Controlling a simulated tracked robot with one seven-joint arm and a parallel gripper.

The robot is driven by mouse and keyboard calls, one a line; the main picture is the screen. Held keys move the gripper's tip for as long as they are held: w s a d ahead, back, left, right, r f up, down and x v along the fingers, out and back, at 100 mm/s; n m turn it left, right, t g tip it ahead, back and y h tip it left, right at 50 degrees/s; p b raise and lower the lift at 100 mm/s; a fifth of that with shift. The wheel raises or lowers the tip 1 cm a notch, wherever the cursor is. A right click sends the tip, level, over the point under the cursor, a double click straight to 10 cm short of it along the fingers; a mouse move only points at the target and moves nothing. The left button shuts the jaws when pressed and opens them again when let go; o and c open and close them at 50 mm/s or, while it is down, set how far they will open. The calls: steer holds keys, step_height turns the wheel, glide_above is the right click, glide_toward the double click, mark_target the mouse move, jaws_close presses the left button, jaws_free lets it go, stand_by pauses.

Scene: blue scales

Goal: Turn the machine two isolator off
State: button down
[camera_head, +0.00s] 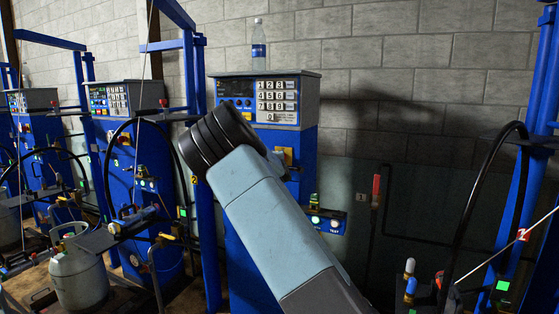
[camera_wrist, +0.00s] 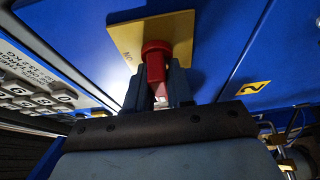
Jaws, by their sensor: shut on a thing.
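In the wrist view, the red isolator handle (camera_wrist: 156,62) stands on a yellow plate (camera_wrist: 125,42) marked "ON", on the blue front of a scale machine. My gripper (camera_wrist: 159,92) is shut on the red handle, with one dark finger on each side of it. A small yellow label with a "2" (camera_wrist: 253,88) is on the blue panel to the right. In the head view, the blue machine (camera_head: 240,250) stands behind my arm. Part of its yellow plate (camera_head: 286,155) shows past my arm, which hides the handle and my gripper there.
The machine's keypad (camera_head: 277,95) is above, with a plastic bottle (camera_head: 258,45) on top. A small box with a lit button marked "TEST" (camera_head: 333,223) is right of my arm. More blue scales and a grey gas cylinder (camera_head: 78,270) stand at left.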

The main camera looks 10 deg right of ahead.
steer(key=shift+a+f, duration=0.25)
steer(key=c, duration=1.3)
jaws_free()
steer(key=shift+o, duration=1.1)
steer(key=shift+d+r, duration=0.1)
steer(key=v, duration=1.3)
steer(key=shift+s, duration=0.35)
